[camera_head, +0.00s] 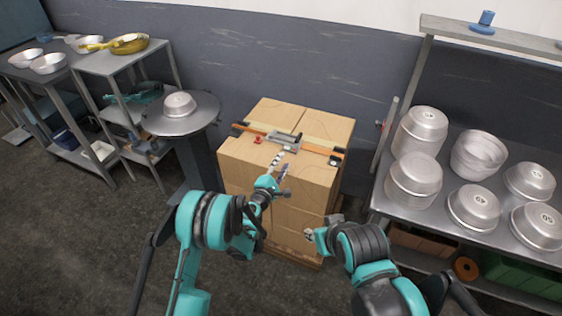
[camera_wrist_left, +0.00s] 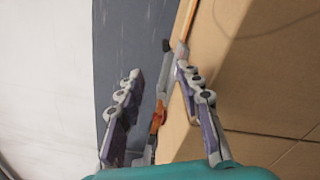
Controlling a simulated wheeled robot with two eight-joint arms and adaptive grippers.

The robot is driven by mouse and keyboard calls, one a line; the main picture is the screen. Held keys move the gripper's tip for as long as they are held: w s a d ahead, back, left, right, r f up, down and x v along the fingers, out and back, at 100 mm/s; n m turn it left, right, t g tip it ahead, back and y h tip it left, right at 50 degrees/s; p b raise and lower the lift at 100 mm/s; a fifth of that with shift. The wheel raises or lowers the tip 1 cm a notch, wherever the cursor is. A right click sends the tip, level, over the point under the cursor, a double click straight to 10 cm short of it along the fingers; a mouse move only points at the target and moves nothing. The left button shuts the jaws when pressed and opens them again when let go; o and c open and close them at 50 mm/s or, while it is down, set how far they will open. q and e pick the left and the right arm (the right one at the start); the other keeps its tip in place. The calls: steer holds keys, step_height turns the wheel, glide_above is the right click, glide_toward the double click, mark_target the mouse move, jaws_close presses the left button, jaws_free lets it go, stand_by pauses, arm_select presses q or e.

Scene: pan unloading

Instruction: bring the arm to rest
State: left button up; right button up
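My left gripper (camera_head: 281,168) reaches over the front part of the cardboard box stack (camera_head: 240,174) in the head view. In the left wrist view, my left gripper (camera_wrist_left: 158,75) has its two fingers apart with nothing held between them. Box cardboard (camera_wrist_left: 255,75) and part of an orange bar (camera_wrist_left: 157,118) show behind the fingers. My right gripper (camera_head: 310,236) is low by the front right of the stack, seen small and partly turned away, so its opening is unclear. No object shows in it.
An orange bar tool (camera_head: 325,151) lies across the box top. A round pedestal (camera_head: 205,119) with one metal pan (camera_head: 179,104) stands left of the boxes. A metal table (camera_head: 395,208) with several pans stands right. Shelves (camera_head: 97,66) with bowls stand far left.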

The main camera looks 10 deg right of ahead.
arm_select(q)
steer(key=s+a+r+m+g, duration=0.1)
steer(key=a+r+m, duration=0.15)
steer(key=r, duration=0.35)
steer(key=s+a+r+m+g, duration=0.1)
steer(key=r+m, duration=0.2)
steer(key=r, duration=0.2)
steer(key=s+a+r+m+g+y, duration=0.2)
steer(key=s+a+r+m, duration=0.3)
steer(key=s+a+r, duration=0.3)
steer(key=s+a+f+m+g+y, duration=0.2)
steer(key=s+a+y, duration=0.2)
steer(key=s+a, duration=0.7)
steer(key=s+a+f+m+g+y, duration=0.1)
steer(key=s+a+f+m+y, duration=0.2)
steer(key=s+a, duration=0.8)
steer(key=s+y, duration=0.1)
steer(key=s, duration=0.4)
steer(key=shift+s+f+m+g, duration=0.25)
steer(key=shift+s+m+g, duration=0.05)
steer(key=shift+m+g, duration=0.1)
